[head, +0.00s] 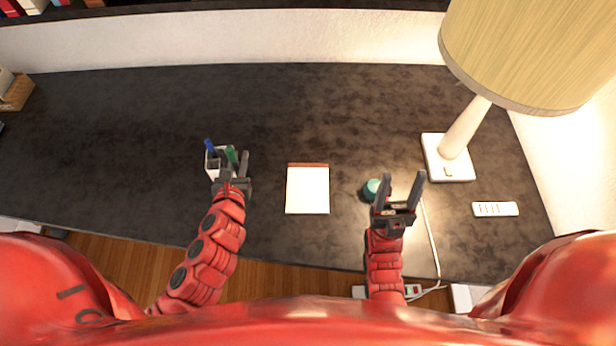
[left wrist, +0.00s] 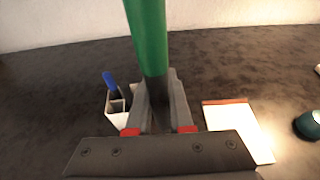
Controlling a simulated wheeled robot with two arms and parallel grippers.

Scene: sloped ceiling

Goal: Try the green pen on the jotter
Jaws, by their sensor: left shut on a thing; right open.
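The green pen (head: 231,155) is held in my left gripper (head: 237,168), whose fingers are shut on it. In the left wrist view the pen (left wrist: 147,35) rises from between the fingertips (left wrist: 158,78). A white pen holder (head: 212,168) with a blue pen (head: 209,145) stands just left of the gripper; in the left wrist view the holder (left wrist: 117,118) looks apart from the green pen. The pen's lower end is hidden by the fingers. The jotter (head: 307,190), white with a red-brown top band, lies flat right of the gripper. My right gripper (head: 402,178) is open and empty.
A small teal round object (head: 371,189) sits beside my right gripper. A lamp (head: 447,160) with a large shade stands at the right, near a white remote-like object (head: 495,209) and a white cable (head: 432,238). The dark desk (head: 130,150) is clear between holder and jotter.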

